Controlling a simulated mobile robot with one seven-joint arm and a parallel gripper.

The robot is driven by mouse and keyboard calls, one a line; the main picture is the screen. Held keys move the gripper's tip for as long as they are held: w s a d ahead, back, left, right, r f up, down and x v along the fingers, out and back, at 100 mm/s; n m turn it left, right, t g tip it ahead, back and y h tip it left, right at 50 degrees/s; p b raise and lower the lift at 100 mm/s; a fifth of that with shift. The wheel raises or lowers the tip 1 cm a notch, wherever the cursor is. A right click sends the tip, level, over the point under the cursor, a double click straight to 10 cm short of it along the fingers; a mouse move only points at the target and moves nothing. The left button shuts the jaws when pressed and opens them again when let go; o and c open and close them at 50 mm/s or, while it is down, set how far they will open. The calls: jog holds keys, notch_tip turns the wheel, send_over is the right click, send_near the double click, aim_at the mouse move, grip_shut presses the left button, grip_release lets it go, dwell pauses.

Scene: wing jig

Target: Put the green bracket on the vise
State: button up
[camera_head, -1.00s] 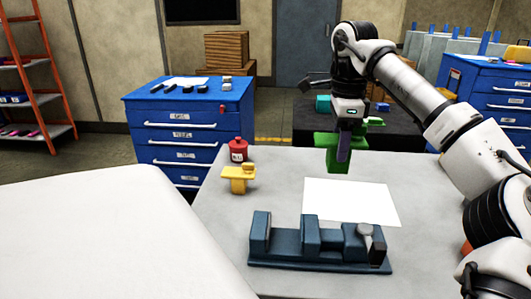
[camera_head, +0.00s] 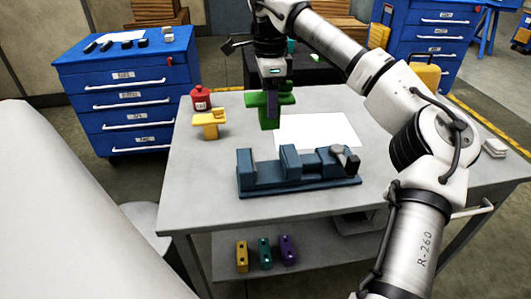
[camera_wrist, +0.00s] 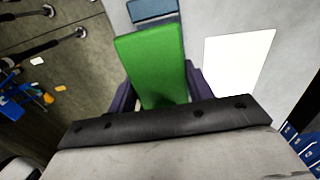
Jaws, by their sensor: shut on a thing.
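The green bracket (camera_head: 265,112) is held in my gripper (camera_head: 272,104), above the grey table behind the vise. In the wrist view the bracket (camera_wrist: 157,68) fills the space between my dark fingers, and part of it is hidden by the gripper body. The blue-grey vise (camera_head: 262,178) lies on the table in front of and below the bracket, with a gap between its left and middle jaws. Part of the vise (camera_wrist: 150,10) shows at the top of the wrist view. The bracket is apart from the vise.
A white sheet (camera_head: 325,131) lies behind the vise. Yellow, teal and purple blocks (camera_head: 264,251) are on the lower shelf. The tabletop (camera_head: 205,190) left of the vise is clear.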

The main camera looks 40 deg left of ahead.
notch_tip(320, 180, down, 15)
jog(key=shift+f+p, duration=0.15)
jog(key=shift+p, duration=0.6)
jog(key=shift+f, duration=0.2)
jog(key=o, duration=1.2)
jog(key=shift+r, duration=0.15)
